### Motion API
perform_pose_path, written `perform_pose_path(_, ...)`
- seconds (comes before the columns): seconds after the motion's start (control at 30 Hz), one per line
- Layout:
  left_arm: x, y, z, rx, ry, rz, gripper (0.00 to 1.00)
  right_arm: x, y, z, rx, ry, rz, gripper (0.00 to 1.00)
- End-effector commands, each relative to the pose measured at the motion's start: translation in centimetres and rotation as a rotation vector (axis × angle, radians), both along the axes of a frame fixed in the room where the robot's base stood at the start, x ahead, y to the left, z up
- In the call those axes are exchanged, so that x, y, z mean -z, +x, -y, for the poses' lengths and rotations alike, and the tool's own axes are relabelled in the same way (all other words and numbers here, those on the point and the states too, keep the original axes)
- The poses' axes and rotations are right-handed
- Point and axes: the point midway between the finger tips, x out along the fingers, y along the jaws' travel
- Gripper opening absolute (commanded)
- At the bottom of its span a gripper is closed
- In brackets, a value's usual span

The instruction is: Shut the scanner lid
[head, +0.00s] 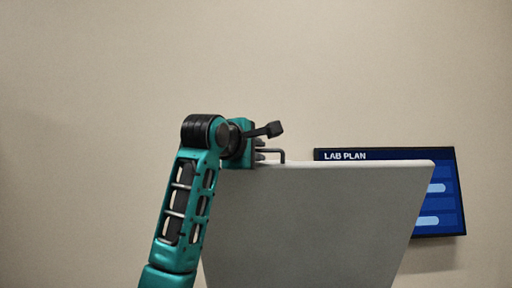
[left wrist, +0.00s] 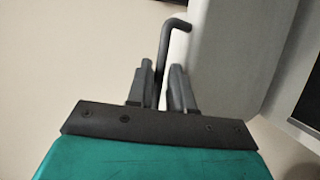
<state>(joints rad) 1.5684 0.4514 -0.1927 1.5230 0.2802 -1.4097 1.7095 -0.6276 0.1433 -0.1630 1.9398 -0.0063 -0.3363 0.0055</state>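The scanner lid (head: 320,220) is a grey panel standing raised, its top edge high in the head view. A thin dark bent handle (head: 282,153) stands at the left of that edge. In the left wrist view the lid (left wrist: 228,50) is at upper right and the handle (left wrist: 165,48) runs down between the fingers. The scanner's body and the lid's hinge are out of view. My right gripper is not in view.
A dark blue wall screen (head: 440,190) reading LAB PLAN hangs behind the lid at the right, partly covered by it. The wall (head: 90,120) is plain beige. The space left of my arm and above the lid looks clear.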

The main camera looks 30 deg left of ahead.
Motion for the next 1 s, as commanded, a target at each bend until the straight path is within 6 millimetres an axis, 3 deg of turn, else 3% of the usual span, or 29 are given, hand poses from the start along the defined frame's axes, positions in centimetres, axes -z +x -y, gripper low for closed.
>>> perform_pose_path(0.23,0.02,0.09,-0.02,0.000,0.000,0.000,0.21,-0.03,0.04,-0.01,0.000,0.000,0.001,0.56)
perform_pose_path(0.47,0.02,0.06,-0.01,0.000,0.000,0.000,0.00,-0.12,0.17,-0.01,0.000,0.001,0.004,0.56)
perform_pose_path(1.0,0.01,0.05,-0.01,0.000,0.000,0.000,0.00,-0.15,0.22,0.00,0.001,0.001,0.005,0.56)
